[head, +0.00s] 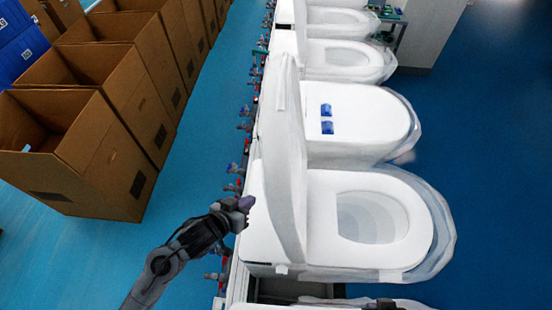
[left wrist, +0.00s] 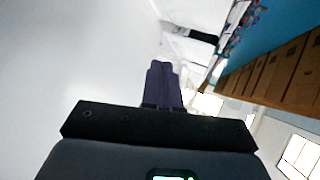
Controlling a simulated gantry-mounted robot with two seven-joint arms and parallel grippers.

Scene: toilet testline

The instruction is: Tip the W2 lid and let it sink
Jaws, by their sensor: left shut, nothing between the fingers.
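The nearest white toilet (head: 325,215) has its seat down around an open bowl. Its lid (head: 284,150) stands raised, nearly upright, on the left side of the bowl; I read no W2 label on it. My left gripper (head: 246,203) is shut and empty, just left of the lid's back face near its lower end. I cannot tell whether the fingertips touch it. In the left wrist view the shut fingers (left wrist: 163,85) point along a large white surface at the left. A dark part at the head view's bottom edge (head: 385,304) may be my right gripper.
More toilets (head: 345,60) stand farther along the line. Small fittings line the rail (head: 240,150) left of the toilets. Open cardboard boxes (head: 85,150) stand at left, with blue floor between.

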